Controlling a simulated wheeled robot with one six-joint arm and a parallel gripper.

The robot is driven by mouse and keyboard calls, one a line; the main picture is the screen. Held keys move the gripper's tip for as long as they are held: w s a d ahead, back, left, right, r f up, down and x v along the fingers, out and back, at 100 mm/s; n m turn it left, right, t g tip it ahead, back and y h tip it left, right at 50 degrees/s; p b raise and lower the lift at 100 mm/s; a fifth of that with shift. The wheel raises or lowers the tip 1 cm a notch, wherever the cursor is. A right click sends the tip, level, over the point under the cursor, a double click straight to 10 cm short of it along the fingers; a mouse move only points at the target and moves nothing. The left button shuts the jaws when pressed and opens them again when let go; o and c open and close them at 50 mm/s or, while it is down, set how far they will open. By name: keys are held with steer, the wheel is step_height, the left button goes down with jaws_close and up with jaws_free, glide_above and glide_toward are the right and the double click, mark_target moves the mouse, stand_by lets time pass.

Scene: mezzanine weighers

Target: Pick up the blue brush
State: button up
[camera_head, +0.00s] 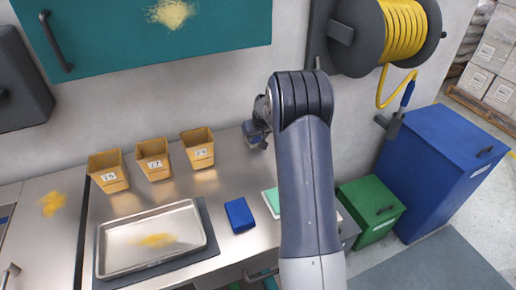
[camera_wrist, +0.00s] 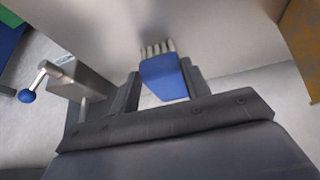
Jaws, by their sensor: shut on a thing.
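The blue brush (camera_wrist: 164,80) shows in the wrist view between the two dark fingers of my gripper (camera_wrist: 162,86). Its blue body faces the camera and its pale bristles stick out at the far side, toward a grey surface. My gripper is shut on it. In the head view my gripper (camera_head: 257,133) is near the back wall, right of the yellow bins, partly hidden behind my arm. The brush is too small to make out clearly there.
Three yellow bins (camera_head: 155,160) stand along the wall. A metal tray (camera_head: 152,240) with yellow powder and a blue block (camera_head: 239,215) lie on the steel counter. A knobbed lever (camera_wrist: 42,82) is left of my gripper. A teal cabinet (camera_head: 150,35) hangs above.

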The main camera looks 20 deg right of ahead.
steer(key=shift+g, duration=0.6)
steer(key=f, duration=0.1)
steer(key=s+a+f, duration=0.1)
steer(key=s+f, duration=0.1)
steer(key=f, duration=0.1)
steer(key=shift+a, duration=0.25)
steer(key=shift+w+r, duration=0.15)
steer(key=shift+r, duration=0.2)
steer(key=r, duration=0.1)
steer(key=w+r+b, duration=0.1)
steer(key=r, duration=0.2)
steer(key=shift+w+a+r, duration=0.15)
steer(key=shift+a+r, duration=0.05)
steer(key=shift+a, duration=0.05)
jaws_close()
steer(key=shift+s+d+r+b, duration=0.1)
steer(key=shift+d+r+b, duration=0.1)
steer(key=shift+r, duration=1.05)
steer(key=shift+s+d+r+b, duration=0.1)
steer(key=shift+d+r, duration=0.05)
steer(key=shift+r, duration=1.05)
steer(key=shift+c, duration=1.8)
jaws_free()
steer(key=o, duration=1.7)
